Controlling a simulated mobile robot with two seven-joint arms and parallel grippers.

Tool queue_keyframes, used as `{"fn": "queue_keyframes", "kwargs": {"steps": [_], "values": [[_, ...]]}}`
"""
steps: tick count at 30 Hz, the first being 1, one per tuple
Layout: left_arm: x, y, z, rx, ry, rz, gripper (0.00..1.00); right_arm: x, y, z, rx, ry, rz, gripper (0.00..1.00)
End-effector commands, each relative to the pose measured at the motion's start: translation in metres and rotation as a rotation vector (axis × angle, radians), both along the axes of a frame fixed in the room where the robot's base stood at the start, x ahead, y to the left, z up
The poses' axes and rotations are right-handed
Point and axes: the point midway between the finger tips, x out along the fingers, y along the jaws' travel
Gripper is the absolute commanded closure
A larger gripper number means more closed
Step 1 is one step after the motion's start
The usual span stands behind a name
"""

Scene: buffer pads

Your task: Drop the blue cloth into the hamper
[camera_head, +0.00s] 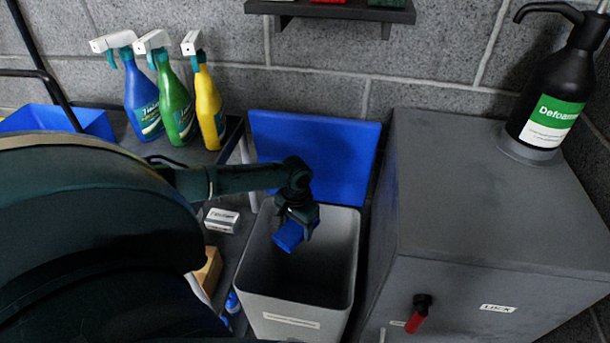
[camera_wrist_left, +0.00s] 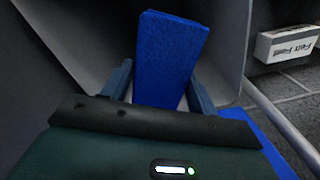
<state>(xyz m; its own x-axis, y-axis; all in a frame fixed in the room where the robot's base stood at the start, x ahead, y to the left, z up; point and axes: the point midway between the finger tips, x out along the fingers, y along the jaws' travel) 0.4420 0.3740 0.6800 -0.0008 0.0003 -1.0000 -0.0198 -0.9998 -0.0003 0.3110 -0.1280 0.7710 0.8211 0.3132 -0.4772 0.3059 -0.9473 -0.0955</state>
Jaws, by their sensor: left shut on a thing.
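The blue cloth (camera_head: 288,236) is a small folded block in the jaws of my left gripper (camera_head: 297,222). It also shows in the left wrist view as a blue block (camera_wrist_left: 170,60) between the two fingers (camera_wrist_left: 160,88). The hamper (camera_head: 352,265) is a light grey open-topped bin with a blue lid (camera_head: 320,150) standing open at its back. The gripper, shut on the cloth, is over the hamper's opening, toward its left side. My right gripper is not in view.
A grey cabinet (camera_head: 490,200) with a red-handled lever (camera_head: 417,315) and a black pump bottle (camera_head: 555,100) stands right of the hamper. Several spray bottles (camera_head: 178,105) stand at the back left. A small white box (camera_head: 221,220) lies left of the hamper. A wall shelf (camera_head: 330,12) is above.

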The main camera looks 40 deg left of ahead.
Motion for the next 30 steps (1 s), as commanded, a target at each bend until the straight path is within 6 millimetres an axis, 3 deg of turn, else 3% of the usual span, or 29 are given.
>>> {"fn": "queue_keyframes", "kwargs": {"steps": [10, 19, 23, 30], "values": [[0.000, 0.000, 0.000, 0.000, 0.000, 0.000, 0.16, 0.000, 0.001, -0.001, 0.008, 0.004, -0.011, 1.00], [0.000, 0.000, 0.004, 0.000, 0.000, 0.000, 0.16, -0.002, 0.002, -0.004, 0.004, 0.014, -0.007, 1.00], [0.000, 0.001, 0.021, 0.001, -0.002, 0.001, 0.16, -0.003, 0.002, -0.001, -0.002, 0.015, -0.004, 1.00], [0.000, 0.001, 0.074, 0.001, -0.003, 0.000, 0.16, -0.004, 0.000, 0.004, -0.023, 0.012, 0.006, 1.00]]}}
